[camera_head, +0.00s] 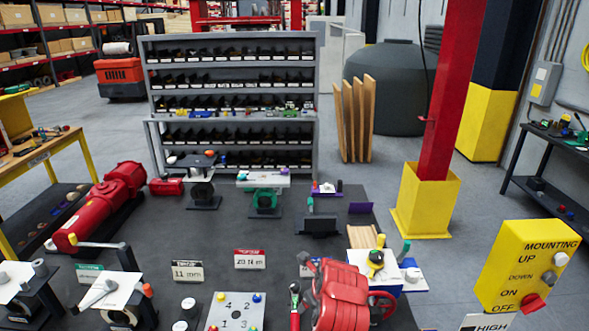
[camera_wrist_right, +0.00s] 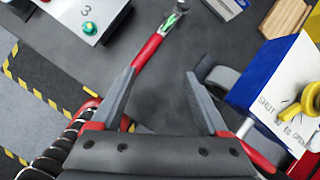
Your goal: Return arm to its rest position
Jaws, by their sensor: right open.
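My right gripper (camera_wrist_right: 161,76) shows in the right wrist view with its two grey fingers spread. Mostly dark bench top shows between them. A tool with a red handle (camera_wrist_right: 148,52) and a green part passes behind the left finger; I cannot tell whether they touch. The same tool (camera_head: 295,306) shows at the bottom of the head view. Beside it is a bulky red body (camera_head: 340,297); I cannot tell whether it is a machine or partly my right arm. My left gripper is in neither view.
A white numbered button panel (camera_head: 235,311) is left of the tool. A white and blue valve block (camera_head: 398,274) with a yellow handle is to its right. A yellow control box (camera_head: 527,265) is further right. Several small valve stands and signs crowd the dark bench (camera_head: 215,236).

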